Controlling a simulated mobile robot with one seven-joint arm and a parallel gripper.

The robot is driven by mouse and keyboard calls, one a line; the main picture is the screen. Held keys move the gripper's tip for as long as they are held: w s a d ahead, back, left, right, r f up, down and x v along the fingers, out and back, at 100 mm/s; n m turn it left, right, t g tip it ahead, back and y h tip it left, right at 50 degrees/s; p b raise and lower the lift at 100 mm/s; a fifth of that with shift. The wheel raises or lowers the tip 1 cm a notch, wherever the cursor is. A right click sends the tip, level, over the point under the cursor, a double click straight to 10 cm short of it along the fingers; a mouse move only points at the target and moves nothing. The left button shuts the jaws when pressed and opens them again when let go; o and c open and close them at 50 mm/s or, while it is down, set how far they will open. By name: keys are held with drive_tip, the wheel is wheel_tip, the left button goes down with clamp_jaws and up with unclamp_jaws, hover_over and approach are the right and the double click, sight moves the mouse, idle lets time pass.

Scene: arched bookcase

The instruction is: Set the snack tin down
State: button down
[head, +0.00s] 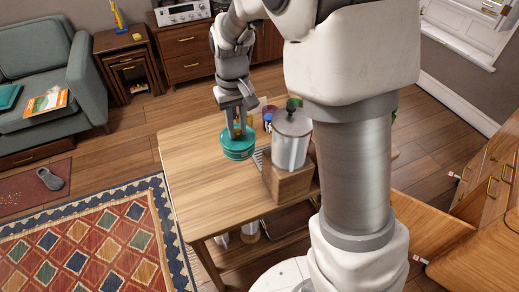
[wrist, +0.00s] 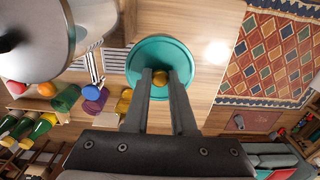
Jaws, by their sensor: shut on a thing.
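The snack tin (head: 238,146) is a round teal tin with a gold knob on its lid. It is over the wooden table (head: 195,170), left of a wooden box. I cannot tell whether its base touches the tabletop. My gripper (head: 240,130) points down from above and is shut on the knob. In the wrist view the tin's teal lid (wrist: 160,48) lies under the two fingers, with the knob between the fingertips. The tin looks level, and its base is hidden in the wrist view.
A metal canister (head: 291,140) stands at the wooden box (head: 290,182), close on the tin's right. The table's left and front are clear.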

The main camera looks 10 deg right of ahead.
wheel_tip(320, 180, down, 17)
drive_tip(key=shift+r+b, duration=0.15)
drive_tip(key=shift+b, duration=1.05)
drive_tip(key=shift+f, duration=0.2)
drive_tip(key=c, duration=0.7)
unclamp_jaws()
drive_tip(key=shift+c, duration=0.2)
drive_tip(key=shift+r, duration=0.15)
